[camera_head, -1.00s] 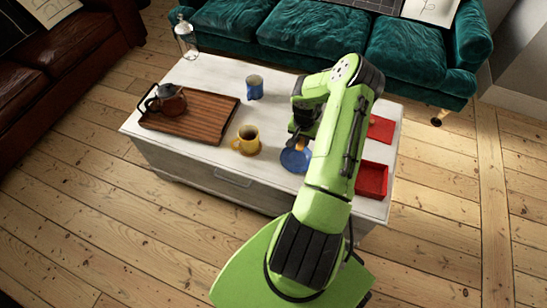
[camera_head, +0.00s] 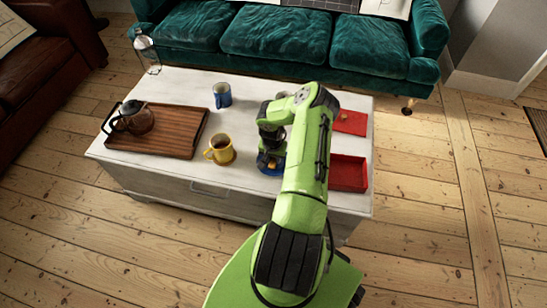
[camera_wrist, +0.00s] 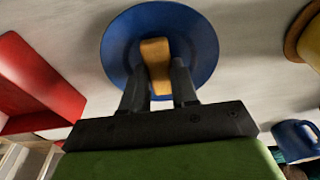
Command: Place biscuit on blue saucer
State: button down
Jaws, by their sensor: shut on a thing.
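The blue saucer (camera_head: 265,168) is on the white table, partly hidden behind my gripper (camera_head: 271,150) in the head view. The wrist view shows the saucer (camera_wrist: 118,45) as a round blue dish beyond the fingertips. My gripper (camera_wrist: 158,82) is shut on the tan, oblong biscuit (camera_wrist: 155,55), with a dark finger on each side of it. The biscuit overlaps the saucer's middle in the wrist view; I cannot tell whether it touches the saucer. The biscuit is hidden in the head view.
On the white table (camera_head: 175,180), a yellow mug (camera_head: 220,152) stands left of the saucer. Farther back is a blue mug (camera_head: 222,95). A wooden tray (camera_head: 175,138) holds a coffee pot (camera_head: 135,120). A red tray (camera_head: 348,174) and red flat piece (camera_head: 352,123) lie right.

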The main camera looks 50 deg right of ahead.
jog(key=shift+f, duration=0.2)
jog(key=c, duration=0.9)
grip_release()
jog(key=shift+o, duration=0.2)
jog(key=shift+r, duration=0.15)
notch_tip(320, 180, up, 12)
jog(key=a+r+p, duration=0.1)
jog(key=a+p, duration=0.1)
jog(key=p, duration=0.3)
notch_tip(320, 180, up, 12)
jog(key=n+h, duration=0.1)
jog(key=n, duration=0.3)
send_over(272, 163)
jog(key=w+a, duration=0.5)
jog(key=s+a+r+n+t, duration=0.15)
jog(key=a+r+n, duration=0.25)
jog(key=a+r, duration=0.95)
jog(key=s+a+r+n+t+y, duration=0.1)
jog(key=s+a+r+n, duration=0.1)
jog(key=s+a+r, duration=0.3)
jog(key=s+a+r+n+t+y, duration=0.1)
jog(key=s+a+r+n+t, duration=0.1)
jog(key=s+a+r, duration=0.3)
jog(key=s+a+n, duration=0.1)
jog(key=s+a, duration=0.3)
jog(key=s, duration=0.1)
jog(key=shift+s+a+y, duration=0.25)
jog(key=shift+a+y, duration=0.05)
jog(key=shift+a, duration=0.1)
